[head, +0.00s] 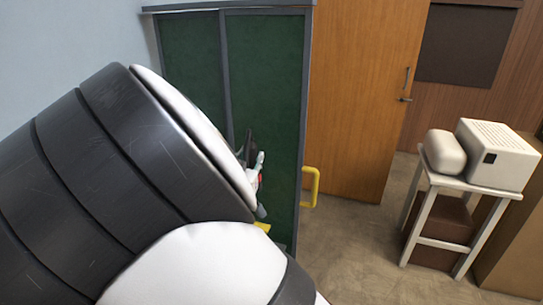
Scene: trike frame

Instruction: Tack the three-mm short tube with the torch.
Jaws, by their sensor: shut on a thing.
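My own arm, in black and white links, fills the left and lower middle of the head view and hides what lies behind it. I cannot make out my gripper. A small cluster of dark, grey and red parts (258,163) peeks out past the arm's edge, in front of the green panels. I cannot tell what these parts are. A bit of yellow (262,227) shows just below them. No short tube or torch can be recognised.
Dark green framed panels (265,80) stand behind the arm, with a yellow handle-like bar (311,186) at their right edge. A wooden door (360,90) is behind. A small table (432,184) on the right bears a pale boxy machine (497,153). The floor (355,245) between is clear.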

